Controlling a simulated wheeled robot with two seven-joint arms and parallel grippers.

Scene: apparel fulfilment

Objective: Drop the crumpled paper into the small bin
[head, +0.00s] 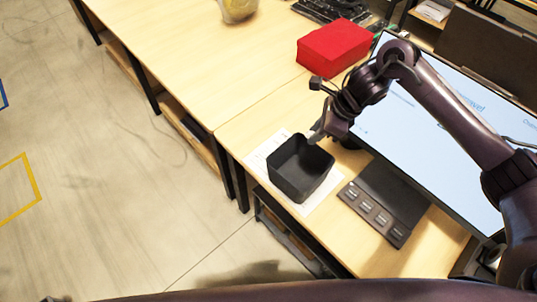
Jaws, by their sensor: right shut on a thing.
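The small bin (287,183) is black, square and open at the top. It stands upright on a white sheet near the table's front edge. My right gripper (318,135) is at the bin's far right rim in the picture, pointing down, with its tips by the rim. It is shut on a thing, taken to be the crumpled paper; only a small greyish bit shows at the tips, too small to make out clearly. The bin's inside looks dark, and I see no paper in it. My left gripper is out of view.
A dark panel with several labelled keys (385,200) lies right of the bin. A red box (335,47) sits behind. The table at left (190,70) is mostly clear.

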